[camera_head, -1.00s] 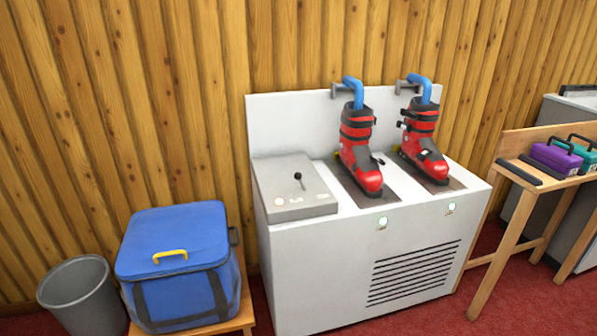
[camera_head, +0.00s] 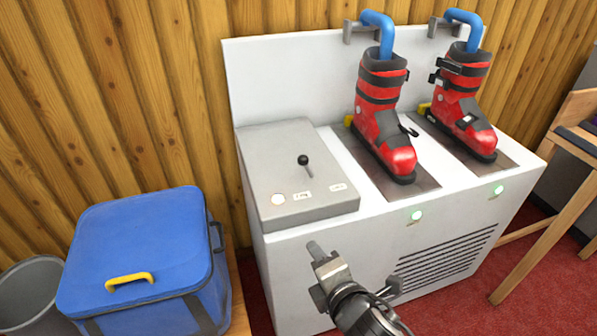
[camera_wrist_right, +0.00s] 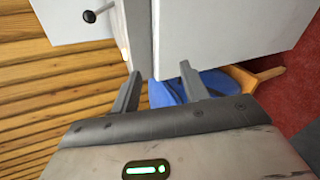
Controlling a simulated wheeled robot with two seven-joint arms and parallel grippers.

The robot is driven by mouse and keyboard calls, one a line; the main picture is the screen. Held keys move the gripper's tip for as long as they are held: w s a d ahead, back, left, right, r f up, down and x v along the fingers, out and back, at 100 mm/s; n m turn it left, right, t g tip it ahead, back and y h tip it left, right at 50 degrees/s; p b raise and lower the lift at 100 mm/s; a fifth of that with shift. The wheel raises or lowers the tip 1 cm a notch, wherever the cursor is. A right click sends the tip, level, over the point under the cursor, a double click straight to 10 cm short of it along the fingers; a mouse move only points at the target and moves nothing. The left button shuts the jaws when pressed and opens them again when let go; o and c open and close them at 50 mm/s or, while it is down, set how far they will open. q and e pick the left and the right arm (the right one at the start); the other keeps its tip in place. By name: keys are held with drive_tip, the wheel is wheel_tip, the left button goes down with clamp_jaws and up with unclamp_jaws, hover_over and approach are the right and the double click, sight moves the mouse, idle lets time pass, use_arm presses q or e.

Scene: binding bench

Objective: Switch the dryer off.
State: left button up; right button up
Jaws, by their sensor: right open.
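The dryer (camera_head: 300,245) is a white cabinet against the wall with a grey control box (camera_head: 262,160) on its left top. A black-knobbed lever (camera_head: 304,162) stands up from the box; it also shows at the upper left of the right wrist view (camera_wrist_right: 90,16). A round lamp (camera_head: 278,200) glows at the box's front left corner, beside small labels. My right gripper (camera_head: 315,250) is in front of the cabinet's front face, nearer than the control box and apart from the lever. Its two fingers (camera_wrist_right: 160,84) are spread and empty. My left gripper is out of view.
Two red ski boots (camera_head: 382,125) (camera_head: 464,100) stand on the dryer under blue hoses (camera_head: 378,22). Green lamps (camera_head: 417,215) glow on the front edge. A blue cooler bag (camera_head: 140,255) and grey bin (camera_head: 30,290) stand left. A wooden bench (camera_head: 540,250) stands right.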

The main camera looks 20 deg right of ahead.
drive_tip(key=w+r+n+t+h+b, duration=0.1)
drive_tip(key=w+r+n+t+b, duration=0.1)
drive_tip(key=w+n, duration=0.5)
drive_tip(key=n+t+h+b, duration=0.2)
drive_tip(key=n+t, duration=0.1)
drive_tip(key=n, duration=0.5)
approach(304, 165)
drive_tip(key=w, duration=0.3)
drive_tip(key=shift+w+d+r+b, duration=0.1)
drive_tip(key=shift+d+r+b, duration=0.15)
drive_tip(key=shift+b, duration=0.1)
drive_tip(key=w, duration=0.2)
drive_tip(key=w+b, duration=0.1)
drive_tip(key=w, duration=0.4)
drive_tip(key=shift+d, duration=0.4)
drive_tip(key=shift+w+d, duration=0.1)
drive_tip(key=shift+w, duration=0.4)
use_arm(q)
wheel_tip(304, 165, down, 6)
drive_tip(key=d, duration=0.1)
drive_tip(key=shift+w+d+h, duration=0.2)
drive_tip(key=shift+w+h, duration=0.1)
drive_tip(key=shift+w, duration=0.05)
use_arm(e)
clamp_jaws()
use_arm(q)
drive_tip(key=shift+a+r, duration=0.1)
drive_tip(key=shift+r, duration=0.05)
